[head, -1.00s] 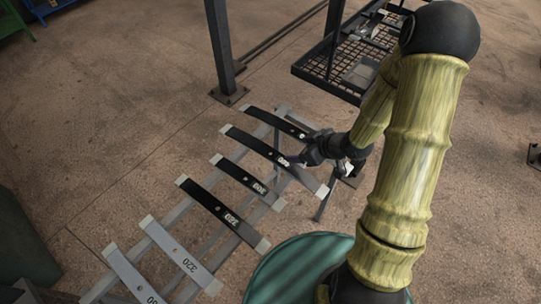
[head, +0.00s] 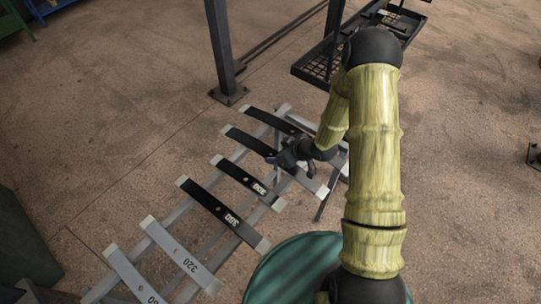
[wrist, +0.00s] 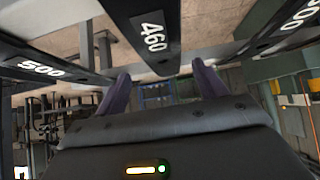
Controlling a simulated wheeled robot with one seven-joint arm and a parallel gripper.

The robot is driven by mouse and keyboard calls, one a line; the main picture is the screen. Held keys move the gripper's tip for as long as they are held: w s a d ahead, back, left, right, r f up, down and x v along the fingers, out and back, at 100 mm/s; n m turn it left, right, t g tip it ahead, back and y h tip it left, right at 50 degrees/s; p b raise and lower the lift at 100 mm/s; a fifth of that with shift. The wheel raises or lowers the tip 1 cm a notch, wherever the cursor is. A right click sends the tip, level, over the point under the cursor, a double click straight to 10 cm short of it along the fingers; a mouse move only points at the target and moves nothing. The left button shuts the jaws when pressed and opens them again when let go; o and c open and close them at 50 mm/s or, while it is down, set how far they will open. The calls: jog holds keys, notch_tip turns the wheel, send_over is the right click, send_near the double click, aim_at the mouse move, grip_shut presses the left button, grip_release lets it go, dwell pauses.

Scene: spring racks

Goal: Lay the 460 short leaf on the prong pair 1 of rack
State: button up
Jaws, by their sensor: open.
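The 460 short leaf (wrist: 153,34) is a dark strip with a white number, seen close in the wrist view. In the head view it appears to be the second black leaf from the back (head: 246,140), lying across two grey rails; my gripper hides its label. My gripper (head: 280,160) is over its right-hand part. In the wrist view my gripper's fingers (wrist: 162,87) are open, one on each side of the leaf's end, with gaps showing. I cannot tell which prongs are pair 1.
A leaf marked 500 (wrist: 40,69) and another dark leaf (wrist: 290,30) flank it. More black leaves (head: 222,212) and grey leaves, one marked 320 (head: 174,249), lie nearer. A dark post (head: 222,50) and mesh tray (head: 315,65) stand behind. A green round surface (head: 290,270) is in front.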

aim_at(271, 154)
jog(key=shift+s+p+x, duration=0.15)
jog(key=shift+p+x, duration=0.25)
jog(key=shift+x, duration=0.9)
jog(key=shift+s+p+x, duration=0.2)
jog(key=shift+p+x, duration=0.15)
jog(key=shift+x, duration=0.9)
jog(key=shift+f, duration=0.2)
grip_shut()
jog(key=shift+w+a+r, duration=0.1)
jog(key=shift+w, duration=0.05)
